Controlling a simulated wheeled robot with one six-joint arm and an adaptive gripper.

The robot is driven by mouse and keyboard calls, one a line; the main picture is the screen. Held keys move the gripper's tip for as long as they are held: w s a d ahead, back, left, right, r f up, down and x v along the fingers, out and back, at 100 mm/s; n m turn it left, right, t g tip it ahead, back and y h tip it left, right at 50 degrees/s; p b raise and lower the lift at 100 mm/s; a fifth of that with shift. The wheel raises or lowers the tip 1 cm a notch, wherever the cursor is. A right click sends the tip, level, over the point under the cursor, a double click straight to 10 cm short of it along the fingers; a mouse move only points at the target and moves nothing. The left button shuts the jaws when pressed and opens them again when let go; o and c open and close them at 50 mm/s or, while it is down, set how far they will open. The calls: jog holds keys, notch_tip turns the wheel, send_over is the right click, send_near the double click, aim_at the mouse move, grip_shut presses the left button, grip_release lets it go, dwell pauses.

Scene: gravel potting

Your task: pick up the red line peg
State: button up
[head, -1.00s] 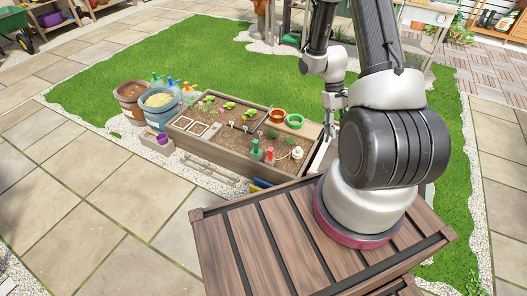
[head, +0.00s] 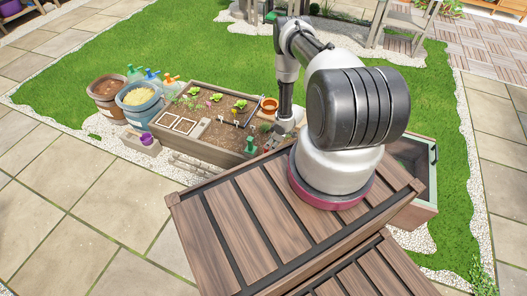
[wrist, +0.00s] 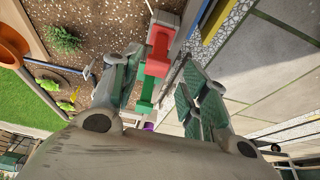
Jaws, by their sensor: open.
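The red line peg (wrist: 159,46) shows in the wrist view between and slightly beyond my fingertips, at the edge of the planter bed. My gripper (wrist: 158,62) is open, with one finger on either side of the peg's line. I cannot tell whether either finger touches it. A green peg (wrist: 147,92) lies just behind the red one, between the fingers. In the head view my gripper (head: 284,126) is low at the right end of the raised bed and hides the red peg. The green peg (head: 250,145) stands at the bed's near edge there.
The raised bed (head: 215,153) holds soil and seedlings. A terracotta pot (head: 269,105) stands close behind my gripper. A blue tub (head: 140,100), a brown tub (head: 106,95) and a purple pot (head: 147,138) stand left. Paving (wrist: 265,70) lies right of the bed in the wrist view.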

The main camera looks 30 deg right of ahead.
jog(key=x, duration=0.7)
jog(key=shift+w+f, duration=0.3)
jog(key=c, duration=0.8)
